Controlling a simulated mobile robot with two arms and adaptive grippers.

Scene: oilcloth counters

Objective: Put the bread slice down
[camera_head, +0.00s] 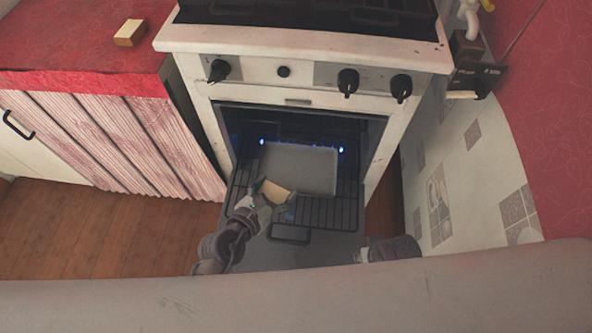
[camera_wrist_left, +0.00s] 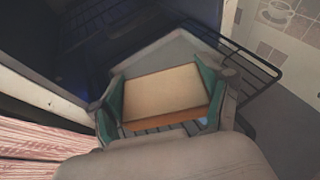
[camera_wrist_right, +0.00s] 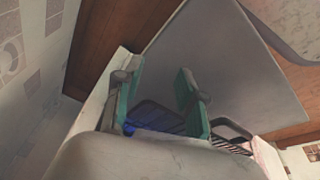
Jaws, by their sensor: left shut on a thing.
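My left gripper (camera_head: 272,195) is shut on a tan bread slice (camera_head: 278,191) in front of the open oven. In the left wrist view the slice (camera_wrist_left: 162,93) lies flat between the two green fingers. A grey baking tray (camera_head: 300,165) sits on the dark oven rack (camera_head: 330,211), just beyond the slice. I cannot tell whether the slice touches the rack or tray. My right gripper is low at the right of the oven door, largely hidden in the head view; in the right wrist view it (camera_wrist_right: 157,95) is open and empty.
The lowered oven door (camera_head: 300,254) lies in front of the stove (camera_head: 300,75). A tan block (camera_head: 130,32) rests on the red-covered counter (camera_head: 70,50) at the left. The tiled wall (camera_head: 465,180) is close on the right. Small blue lights glow inside the oven.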

